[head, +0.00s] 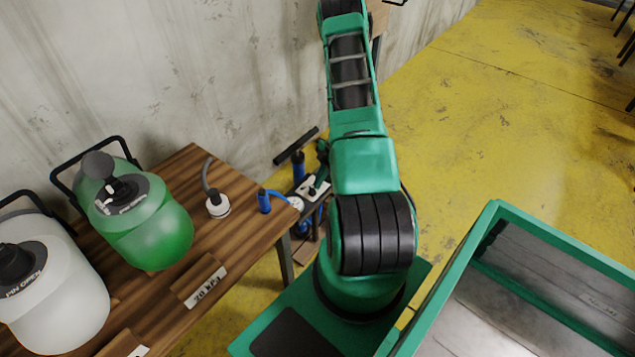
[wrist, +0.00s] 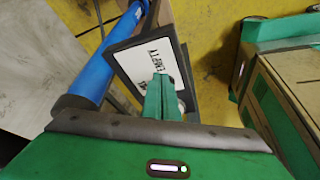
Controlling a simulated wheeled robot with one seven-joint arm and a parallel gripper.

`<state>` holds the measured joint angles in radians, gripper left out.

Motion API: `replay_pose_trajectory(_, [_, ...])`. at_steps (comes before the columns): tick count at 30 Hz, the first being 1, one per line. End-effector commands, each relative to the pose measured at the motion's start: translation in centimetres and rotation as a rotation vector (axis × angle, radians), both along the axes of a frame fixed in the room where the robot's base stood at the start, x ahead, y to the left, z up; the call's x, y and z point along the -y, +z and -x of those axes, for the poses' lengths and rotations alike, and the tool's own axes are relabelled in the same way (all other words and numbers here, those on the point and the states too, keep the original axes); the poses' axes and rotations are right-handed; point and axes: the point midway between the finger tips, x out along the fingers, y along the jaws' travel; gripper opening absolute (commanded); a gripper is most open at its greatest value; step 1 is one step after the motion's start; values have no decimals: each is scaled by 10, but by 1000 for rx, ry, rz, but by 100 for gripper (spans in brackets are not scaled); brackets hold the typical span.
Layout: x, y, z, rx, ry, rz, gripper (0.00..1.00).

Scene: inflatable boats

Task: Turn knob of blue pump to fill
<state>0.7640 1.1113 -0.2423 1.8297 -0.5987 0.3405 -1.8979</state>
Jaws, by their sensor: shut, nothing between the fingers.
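The blue pump (head: 299,166) stands on the far side of the wooden table, with a black T-handle (head: 296,146) on top. In the wrist view its blue cylinder (wrist: 100,70) runs along the left. A white plate with a black frame (wrist: 137,63) and dark lettering is beside the cylinder; the lettering is only partly readable. My gripper (wrist: 160,82) is shut and empty, with its green fingers over the plate. The fingers cover part of the plate, and I cannot make out the knob clearly or tell whether they touch it. My gripper also shows beside the pump in the head view (head: 321,172).
The wooden table (head: 235,245) is at the left. It bears a green tank (head: 165,230), a white tank (head: 60,305), and a white round fitting (head: 217,206) with a grey hose. A blue hose end (head: 264,201) is near the table's edge.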

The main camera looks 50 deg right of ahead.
Motion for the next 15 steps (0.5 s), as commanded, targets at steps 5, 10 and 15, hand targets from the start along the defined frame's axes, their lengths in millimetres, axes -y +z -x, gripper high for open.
replay_pose_trajectory(5, [0,-1,-6,-1,161,1,0])
replay_pose_trajectory(10, [1,0,-10,-1,293,2,0])
replay_pose_trajectory(15, [0,0,-13,-1,381,1,0])
